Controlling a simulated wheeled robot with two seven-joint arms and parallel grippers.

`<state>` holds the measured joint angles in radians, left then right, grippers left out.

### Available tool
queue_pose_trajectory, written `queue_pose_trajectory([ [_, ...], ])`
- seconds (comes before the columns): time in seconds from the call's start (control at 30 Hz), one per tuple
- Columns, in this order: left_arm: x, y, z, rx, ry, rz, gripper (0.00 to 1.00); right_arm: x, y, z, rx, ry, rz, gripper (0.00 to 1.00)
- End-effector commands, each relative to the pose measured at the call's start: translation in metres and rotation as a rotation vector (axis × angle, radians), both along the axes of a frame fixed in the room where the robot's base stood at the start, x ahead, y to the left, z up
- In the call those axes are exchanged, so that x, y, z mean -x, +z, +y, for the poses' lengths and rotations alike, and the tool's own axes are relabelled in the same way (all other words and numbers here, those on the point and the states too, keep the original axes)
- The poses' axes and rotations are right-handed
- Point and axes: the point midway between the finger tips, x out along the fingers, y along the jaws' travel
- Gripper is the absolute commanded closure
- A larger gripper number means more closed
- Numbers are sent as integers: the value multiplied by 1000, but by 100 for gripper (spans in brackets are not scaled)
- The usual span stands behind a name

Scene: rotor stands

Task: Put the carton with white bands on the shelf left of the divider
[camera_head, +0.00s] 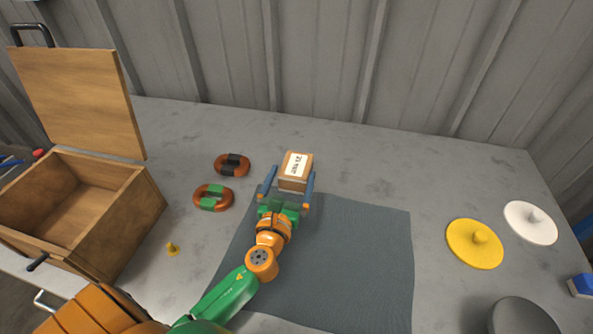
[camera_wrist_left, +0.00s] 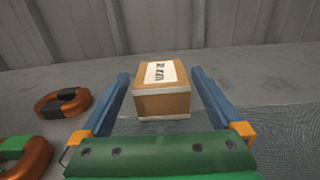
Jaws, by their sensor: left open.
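The carton (camera_head: 296,168) is a small brown box with a white printed label on top and white bands along its edges. It stands at the far edge of the grey mat and also shows in the left wrist view (camera_wrist_left: 163,104). My left gripper (camera_head: 292,171) is open, with its blue fingers on either side of the carton. In the left wrist view, gaps show between the fingers and the carton's sides. No shelf or divider is visible in either view. My right gripper is not in view.
A wooden box (camera_head: 140,215) with its lid raised stands at left. Two brown rings, one black-banded (camera_head: 219,168) and one green-banded (camera_head: 226,199), lie left of the carton. Yellow (camera_head: 468,250) and white (camera_head: 520,228) knobbed discs lie right of the mat (camera_head: 370,250).

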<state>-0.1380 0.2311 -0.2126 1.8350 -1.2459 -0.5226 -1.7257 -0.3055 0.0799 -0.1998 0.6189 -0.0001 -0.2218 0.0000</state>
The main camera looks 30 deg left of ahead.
Motion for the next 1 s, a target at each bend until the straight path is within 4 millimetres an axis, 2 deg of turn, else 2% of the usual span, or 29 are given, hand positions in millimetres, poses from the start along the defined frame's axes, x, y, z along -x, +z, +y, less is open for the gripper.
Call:
queue_pose_trajectory([
  [0.1,-23,-5,6,0,3,-2,0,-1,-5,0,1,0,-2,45],
  [0.23,-44,-6,12,3,3,-2,0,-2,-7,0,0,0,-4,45],
  [0.47,-49,-5,13,4,2,0,0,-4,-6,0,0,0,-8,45],
  [0.5,-49,-5,13,4,2,0,3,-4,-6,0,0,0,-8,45],
  [0.8,-49,-5,13,4,2,0,81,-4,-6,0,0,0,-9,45],
  [0.83,-49,-5,13,4,2,-1,81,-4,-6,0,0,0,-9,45],
  [0.87,-49,-5,13,4,2,-1,91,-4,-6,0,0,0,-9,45],
  [1.0,-49,-4,13,4,2,-1,91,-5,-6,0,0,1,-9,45],
])
